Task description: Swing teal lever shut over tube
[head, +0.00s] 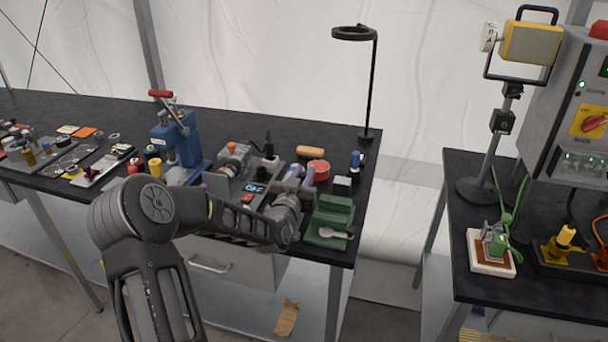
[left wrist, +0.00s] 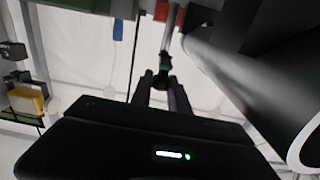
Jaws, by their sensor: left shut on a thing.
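In the left wrist view, my left gripper (left wrist: 162,84) is shut on a small dark teal piece (left wrist: 165,62), which I take to be the end of the teal lever. A pale rod (left wrist: 175,42) runs up from it beside a red block (left wrist: 164,12). In the head view my left arm reaches over the bench's front edge, and its wrist hides much of the spot where it works. The teal lever does not show clearly there, and I cannot tell which part is the tube or how far the lever has swung. My right gripper is not in view.
A blue press (head: 177,145) with a red handle and a black lamp (head: 369,90) stand farther back. A second table (head: 462,250) is at right.

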